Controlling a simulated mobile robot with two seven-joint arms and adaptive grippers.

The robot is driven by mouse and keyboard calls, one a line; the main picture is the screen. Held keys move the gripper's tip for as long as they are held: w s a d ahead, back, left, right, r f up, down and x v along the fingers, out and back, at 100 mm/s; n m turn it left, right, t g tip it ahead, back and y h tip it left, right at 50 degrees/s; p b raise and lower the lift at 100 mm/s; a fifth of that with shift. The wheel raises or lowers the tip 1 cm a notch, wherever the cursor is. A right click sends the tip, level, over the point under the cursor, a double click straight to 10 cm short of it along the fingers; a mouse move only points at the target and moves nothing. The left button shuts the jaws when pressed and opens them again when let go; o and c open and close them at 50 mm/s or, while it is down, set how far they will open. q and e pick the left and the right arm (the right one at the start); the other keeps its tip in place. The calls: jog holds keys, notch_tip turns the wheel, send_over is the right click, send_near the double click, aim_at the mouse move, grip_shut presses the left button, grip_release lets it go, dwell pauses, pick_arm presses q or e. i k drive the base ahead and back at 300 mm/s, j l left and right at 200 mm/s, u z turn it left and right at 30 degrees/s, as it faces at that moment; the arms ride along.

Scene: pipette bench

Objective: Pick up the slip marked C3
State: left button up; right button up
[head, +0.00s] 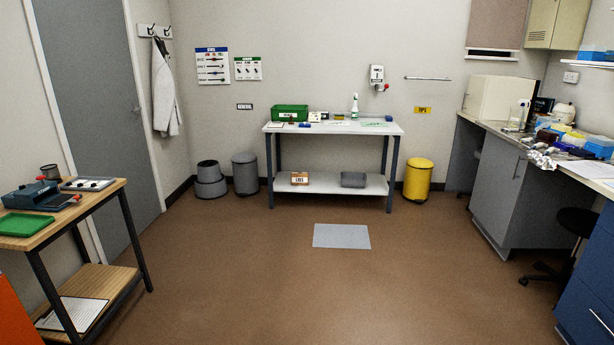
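No slip that I can read as C3 shows; lettering on the small things is too small to make out. A white-topped table (262,128) stands against the far wall. On it are a green box (290,113) with a white label, several small items, and pale sheets with green marks, one of them at the right end (374,124). Whether any of these is the slip I cannot tell. Neither of my grippers is in view.
A wooden table (92,200) stands at the left, with a green tray (26,225) and a blue device (34,195). A cluttered counter (500,131) and a black stool (577,222) are at the right. A grey mat (341,236) lies on the otherwise open middle floor.

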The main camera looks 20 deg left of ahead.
aim_at(74, 184)
jog(key=i+j+u, duration=0.2)
jog(key=u, duration=0.2)
jog(key=i+j+u, duration=0.35)
jog(key=i+u, duration=0.15)
jog(key=u, duration=0.25)
jog(key=i+u, duration=0.35)
jog(key=i, duration=1.1)
jog(key=i+l+u, duration=0.15)
jog(key=i+u, duration=0.15)
jog(key=i, duration=0.2)
jog(key=i+l+u, duration=0.3)
jog(key=i, duration=0.2)
jog(key=i+l+u, duration=0.3)
jog(key=i, duration=0.15)
